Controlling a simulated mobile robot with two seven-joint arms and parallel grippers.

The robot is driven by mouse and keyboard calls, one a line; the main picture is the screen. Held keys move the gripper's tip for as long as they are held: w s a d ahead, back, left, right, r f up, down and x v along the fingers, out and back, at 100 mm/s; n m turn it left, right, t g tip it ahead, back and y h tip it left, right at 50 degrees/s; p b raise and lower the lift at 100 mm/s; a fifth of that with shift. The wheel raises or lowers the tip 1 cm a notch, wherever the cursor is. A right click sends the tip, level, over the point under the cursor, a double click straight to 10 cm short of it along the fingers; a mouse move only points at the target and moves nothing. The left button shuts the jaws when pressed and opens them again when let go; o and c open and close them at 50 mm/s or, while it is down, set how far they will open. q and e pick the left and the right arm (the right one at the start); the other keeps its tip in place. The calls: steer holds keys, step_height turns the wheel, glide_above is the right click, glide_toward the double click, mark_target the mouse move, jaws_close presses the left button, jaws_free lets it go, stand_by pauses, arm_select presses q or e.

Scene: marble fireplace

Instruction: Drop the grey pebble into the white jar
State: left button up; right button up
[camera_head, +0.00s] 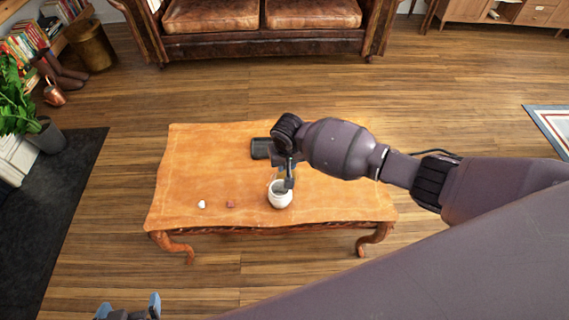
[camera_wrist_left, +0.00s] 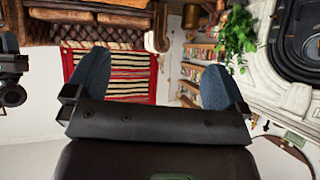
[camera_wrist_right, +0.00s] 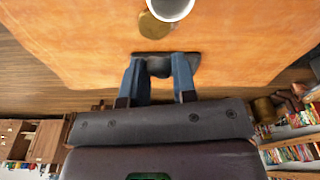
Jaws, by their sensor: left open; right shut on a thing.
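The white jar (camera_head: 281,201) stands upright near the table's front edge; its open mouth also shows at the top of the right wrist view (camera_wrist_right: 171,9). My right gripper (camera_head: 289,184) overlaps the jar's mouth in the head view; how high it is above the rim I cannot tell. In the right wrist view its fingers (camera_wrist_right: 160,69) are shut on the grey pebble (camera_wrist_right: 159,68), and the jar appears beyond the fingertips, apart from them. The pebble cannot be made out in the head view. My left gripper (camera_head: 128,309) is open and empty, low in front of the table.
The wooden table (camera_head: 205,160) also holds a small white thing (camera_head: 201,204), a small reddish block (camera_head: 230,204) and a dark flat object (camera_head: 260,148). A round yellow-brown thing (camera_wrist_right: 155,29) lies beside the jar. The table's left part is mostly clear. A leather sofa (camera_head: 260,38) stands behind.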

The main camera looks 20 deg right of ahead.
steer(key=shift+a+f+b, duration=0.1)
steer(key=shift+f+b, duration=0.2)
steer(key=shift+f, duration=0.2)
step_height(320, 180, down, 5)
steer(key=b, duration=0.4)
steer(key=shift+f, duration=0.1)
steer(key=o, duration=1)
